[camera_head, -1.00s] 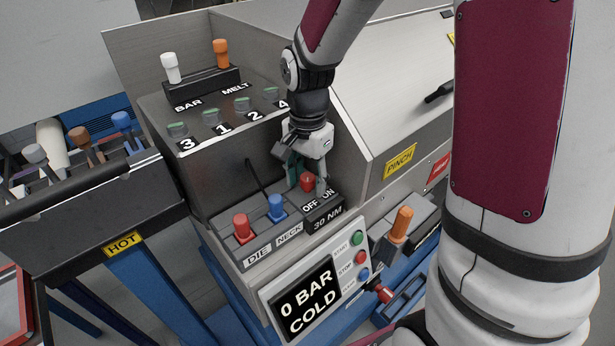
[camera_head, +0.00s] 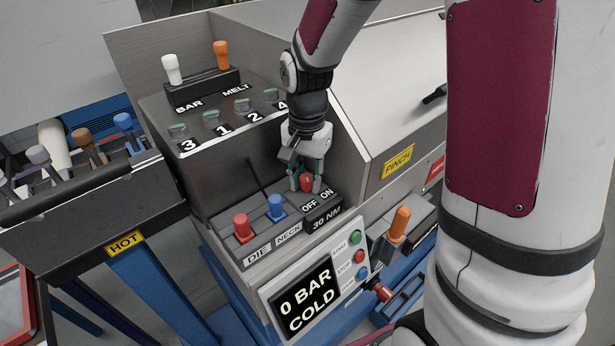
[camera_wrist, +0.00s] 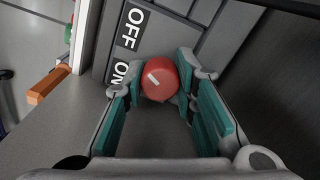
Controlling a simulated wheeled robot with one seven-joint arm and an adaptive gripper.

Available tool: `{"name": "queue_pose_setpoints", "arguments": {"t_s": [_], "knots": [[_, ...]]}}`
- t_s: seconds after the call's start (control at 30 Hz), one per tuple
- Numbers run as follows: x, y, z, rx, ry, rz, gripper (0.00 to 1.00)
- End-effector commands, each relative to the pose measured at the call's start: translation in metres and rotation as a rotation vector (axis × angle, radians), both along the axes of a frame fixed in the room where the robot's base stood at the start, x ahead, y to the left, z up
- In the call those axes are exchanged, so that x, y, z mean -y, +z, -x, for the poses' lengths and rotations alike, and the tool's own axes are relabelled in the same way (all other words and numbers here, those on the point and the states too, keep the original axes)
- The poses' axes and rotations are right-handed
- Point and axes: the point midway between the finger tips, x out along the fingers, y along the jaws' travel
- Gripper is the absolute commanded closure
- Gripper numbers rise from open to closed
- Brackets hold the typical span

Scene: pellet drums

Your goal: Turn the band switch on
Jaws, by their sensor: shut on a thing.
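The band switch is a red knob (camera_head: 307,182) on the console's front panel, beside OFF and ON labels. Which label the mark points to I cannot tell for sure. My gripper (camera_head: 306,187) reaches down from above with one finger on each side of the knob. In the wrist view its teal-padded fingers (camera_wrist: 163,92) are shut on the knob. The fingers partly hide the knob's sides.
Red DIE (camera_head: 243,227) and blue NECK (camera_head: 276,207) levers stand left of the knob. A thin dark rod rises behind them. A display (camera_head: 306,300) reads 0 BAR COLD below. The console's raised side wall is close to the right of my gripper.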

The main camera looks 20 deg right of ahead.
Motion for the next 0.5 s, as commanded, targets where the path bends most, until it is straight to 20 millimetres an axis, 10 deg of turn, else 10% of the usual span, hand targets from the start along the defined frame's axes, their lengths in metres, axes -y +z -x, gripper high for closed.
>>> {"name": "queue_pose_setpoints", "arguments": {"t_s": [0.5], "knots": [[0.0003, 0.0015, 0.0003, 0.001, 0.484, 0.0, 1.0]]}}
